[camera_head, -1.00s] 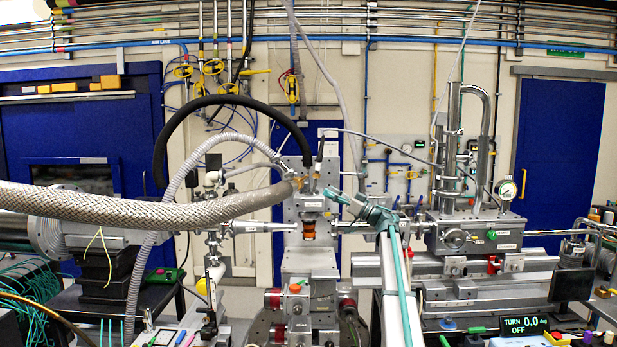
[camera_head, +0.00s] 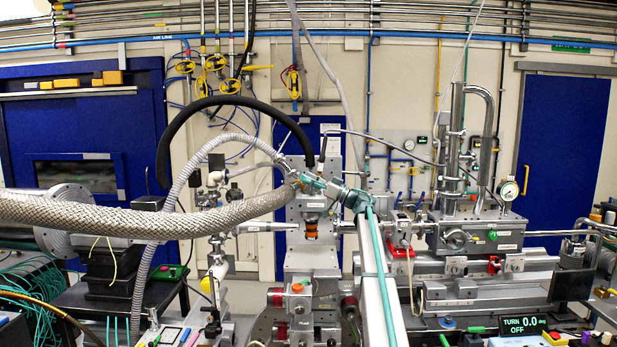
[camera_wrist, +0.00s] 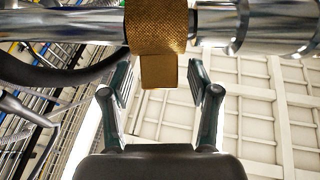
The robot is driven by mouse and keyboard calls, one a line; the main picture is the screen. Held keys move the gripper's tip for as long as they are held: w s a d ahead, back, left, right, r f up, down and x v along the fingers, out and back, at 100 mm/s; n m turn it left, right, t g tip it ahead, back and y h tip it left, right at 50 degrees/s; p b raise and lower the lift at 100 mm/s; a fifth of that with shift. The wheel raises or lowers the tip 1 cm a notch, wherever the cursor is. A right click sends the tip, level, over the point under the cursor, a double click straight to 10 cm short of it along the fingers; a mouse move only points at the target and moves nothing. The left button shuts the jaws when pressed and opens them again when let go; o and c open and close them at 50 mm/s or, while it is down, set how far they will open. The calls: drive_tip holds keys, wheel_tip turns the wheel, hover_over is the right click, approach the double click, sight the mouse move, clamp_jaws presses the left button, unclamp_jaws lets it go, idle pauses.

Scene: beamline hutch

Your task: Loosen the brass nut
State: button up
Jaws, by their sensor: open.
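The brass nut (camera_wrist: 155,28) is a knurled collar on a shiny metal tube, with a flat brass tab hanging from it toward my gripper. My gripper (camera_wrist: 159,80) is open in the wrist view, one finger on each side of the tab. The tips stand apart from the tab, with a gap on both sides; its end reaches about between them. In the head view my gripper (camera_head: 303,182) is at the end of the braided hose, above the central stage, and largely hides the nut there.
A thick braided hose (camera_head: 130,218) comes in from the left, and a black hose (camera_head: 172,130) arches beside the nut. A steel post assembly (camera_head: 312,210) stands just below. A display (camera_head: 523,326) at lower right reads "TURN 0.0" and "OFF".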

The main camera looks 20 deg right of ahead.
drive_tip(key=shift+t, duration=0.3)
clamp_jaws()
